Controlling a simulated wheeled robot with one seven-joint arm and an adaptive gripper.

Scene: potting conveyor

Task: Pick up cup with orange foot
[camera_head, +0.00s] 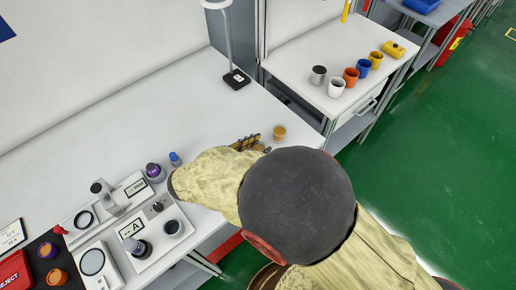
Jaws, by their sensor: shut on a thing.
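My gripper (246,143) shows only partly, past the near edge of my arm, over the white bench. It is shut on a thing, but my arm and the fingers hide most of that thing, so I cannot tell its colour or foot. A small orange-tan round cup (279,132) stands just right of the fingers, near the bench's right end, and looks apart from them. I cannot make out a separate foot on it.
The white bench (130,115) is mostly clear behind my gripper. A lamp (237,78) stands at its back. Several coloured cups stand on the side table (305,50).

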